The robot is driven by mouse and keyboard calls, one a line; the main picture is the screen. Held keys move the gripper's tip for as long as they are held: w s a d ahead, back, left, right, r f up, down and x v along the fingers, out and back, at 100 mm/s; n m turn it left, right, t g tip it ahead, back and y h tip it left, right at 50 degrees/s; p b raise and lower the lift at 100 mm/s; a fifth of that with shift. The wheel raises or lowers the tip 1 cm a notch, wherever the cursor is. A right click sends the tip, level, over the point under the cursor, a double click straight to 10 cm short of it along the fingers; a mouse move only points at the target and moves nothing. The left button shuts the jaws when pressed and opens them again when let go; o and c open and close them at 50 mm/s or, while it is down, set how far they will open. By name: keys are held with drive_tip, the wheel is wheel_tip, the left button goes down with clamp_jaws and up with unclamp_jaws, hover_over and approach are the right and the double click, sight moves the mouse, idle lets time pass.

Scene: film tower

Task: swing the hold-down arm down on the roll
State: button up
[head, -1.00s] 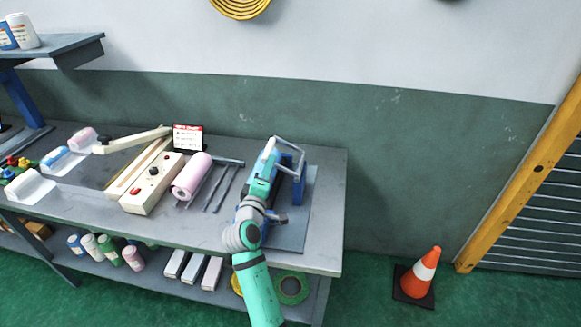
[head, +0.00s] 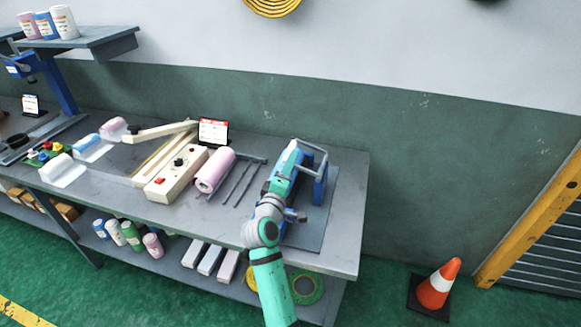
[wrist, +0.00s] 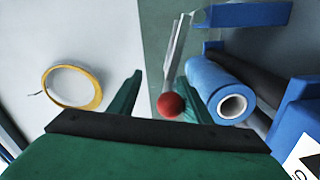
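The film tower's blue stand (head: 320,185) is at the right end of the bench, partly behind my arm. In the wrist view a blue roll with a white core (wrist: 222,88) lies right of my fingers. The hold-down arm, a pale metal bar (wrist: 177,50), rises beside the roll, with a red ball knob (wrist: 171,105) at its near end. A grey metal frame (head: 313,150) stands up on the tower in the head view. My gripper (wrist: 160,77) is open. The knob appears by the right finger's inner side; I cannot tell whether they touch.
A pink roll (head: 215,172) and a cream sealer (head: 175,172) with a raised arm lie left of the tower. A red-and-white sign (head: 213,132) stands behind them. An orange cone (head: 437,285) is on the floor to the right. A yellow ring (wrist: 73,87) hangs on the wall.

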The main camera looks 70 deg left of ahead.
drive_tip(key=shift+s, duration=0.1)
drive_tip(key=v, duration=0.7)
drive_tip(key=shift+d, duration=0.2)
drive_tip(key=shift+s, duration=0.1)
drive_tip(key=shift+w, duration=0.2)
drive_tip(key=c, duration=0.8)
drive_tip(key=w+m, duration=0.1)
drive_tip(key=w+d+m, duration=0.1)
drive_tip(key=m, duration=0.1)
drive_tip(key=w+d+m+h, duration=0.1)
drive_tip(key=shift+m, duration=0.4)
clamp_jaws()
drive_tip(key=d+r+m+g, duration=0.55)
drive_tip(key=d+m, duration=0.35)
drive_tip(key=m, duration=0.9)
drive_tip(key=a+f, duration=0.4)
drive_tip(key=a, duration=0.6)
drive_tip(key=shift+s+a, duration=0.3)
